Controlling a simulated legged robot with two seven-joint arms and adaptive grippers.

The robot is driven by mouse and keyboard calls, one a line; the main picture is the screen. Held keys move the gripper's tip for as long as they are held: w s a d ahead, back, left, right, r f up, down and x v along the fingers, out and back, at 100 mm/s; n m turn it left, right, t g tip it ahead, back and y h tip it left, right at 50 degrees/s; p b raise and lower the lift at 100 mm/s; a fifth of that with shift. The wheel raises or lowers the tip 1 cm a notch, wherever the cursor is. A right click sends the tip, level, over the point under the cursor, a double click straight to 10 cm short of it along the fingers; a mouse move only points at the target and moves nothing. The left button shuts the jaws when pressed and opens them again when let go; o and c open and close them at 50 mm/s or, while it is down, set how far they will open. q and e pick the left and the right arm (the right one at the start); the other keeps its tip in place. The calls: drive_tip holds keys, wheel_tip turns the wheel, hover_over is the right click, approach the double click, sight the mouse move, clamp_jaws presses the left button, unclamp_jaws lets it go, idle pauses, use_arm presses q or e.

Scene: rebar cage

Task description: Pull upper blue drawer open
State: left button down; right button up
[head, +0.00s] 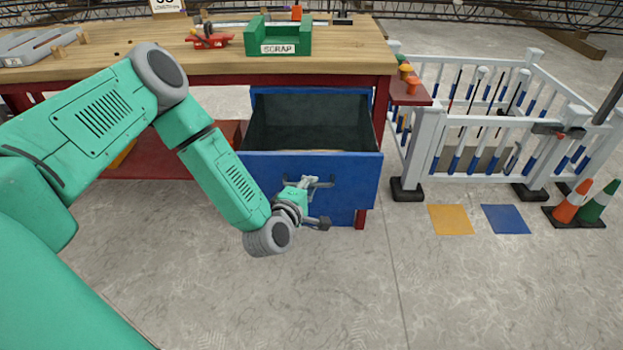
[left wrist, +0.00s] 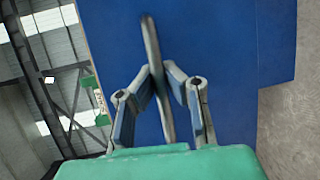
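The upper blue drawer (head: 335,185) stands pulled out from under the workbench in the head view, its dark inside showing. In the left wrist view the blue drawer front (left wrist: 235,60) fills the middle. A grey bar handle (left wrist: 158,75) runs up between the fingers of my left gripper (left wrist: 160,80). The fingertips lie close beside the handle, one on each side; I cannot tell whether they press on it. In the head view my left gripper (head: 308,187) is at the drawer front by the handle. My right gripper shows in neither view.
The wooden workbench (head: 350,62) carries a green SCRAP bin (head: 280,38) and a red tool (head: 210,40). A white fence (head: 470,130) stands to the right, with cones (head: 590,205) and yellow and blue floor squares (head: 451,219). The floor in front is clear.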

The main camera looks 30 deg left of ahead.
use_arm(q)
drive_tip(key=shift+s+f, duration=0.2)
drive_tip(key=shift+s, duration=0.05)
drive_tip(key=c, duration=1.6)
unclamp_jaws()
drive_tip(key=shift+w+a, duration=0.1)
drive_tip(key=v, duration=1.2)
